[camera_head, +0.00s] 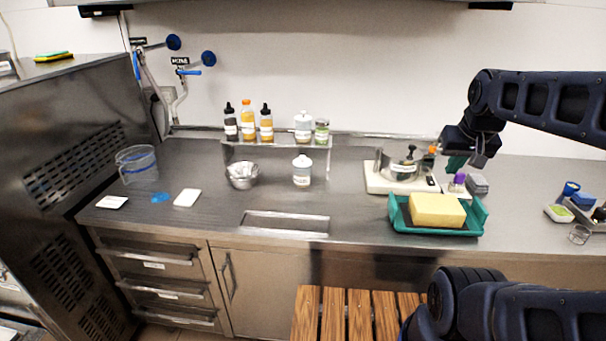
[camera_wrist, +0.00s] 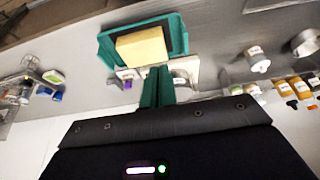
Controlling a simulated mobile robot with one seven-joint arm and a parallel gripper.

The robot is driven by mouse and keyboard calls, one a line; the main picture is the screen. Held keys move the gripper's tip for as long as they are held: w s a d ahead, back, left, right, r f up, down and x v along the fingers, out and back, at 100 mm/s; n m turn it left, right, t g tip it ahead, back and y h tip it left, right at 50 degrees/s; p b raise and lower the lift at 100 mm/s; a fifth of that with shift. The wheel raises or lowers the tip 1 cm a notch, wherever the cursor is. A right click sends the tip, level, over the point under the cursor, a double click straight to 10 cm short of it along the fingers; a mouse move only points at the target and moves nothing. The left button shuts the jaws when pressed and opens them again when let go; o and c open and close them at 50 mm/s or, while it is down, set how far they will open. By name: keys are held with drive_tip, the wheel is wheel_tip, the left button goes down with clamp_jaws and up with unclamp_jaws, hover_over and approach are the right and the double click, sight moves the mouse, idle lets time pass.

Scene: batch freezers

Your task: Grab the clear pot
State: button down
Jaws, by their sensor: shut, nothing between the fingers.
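A clear pot (camera_head: 137,164), see-through with a handle on its side, stands at the far left of the steel counter, near the wall taps. It does not show in the wrist view. My gripper (camera_head: 456,163) is at the right side, raised above the counter behind the green tray, far from the clear pot. Its green fingers (camera_wrist: 158,86) are together in the wrist view, with nothing held.
A green tray (camera_head: 395,213) with a yellow block (camera_head: 437,209) and a white board (camera_head: 376,182) with a metal pan (camera_head: 403,170) are near my gripper. A metal bowl (camera_head: 242,176) and white bottle (camera_head: 302,171) stand mid-counter. A shelf (camera_head: 280,143) holds several bottles.

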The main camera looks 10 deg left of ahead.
idle(0.3)
drive_tip(key=shift+c, duration=0.8)
unclamp_jaws()
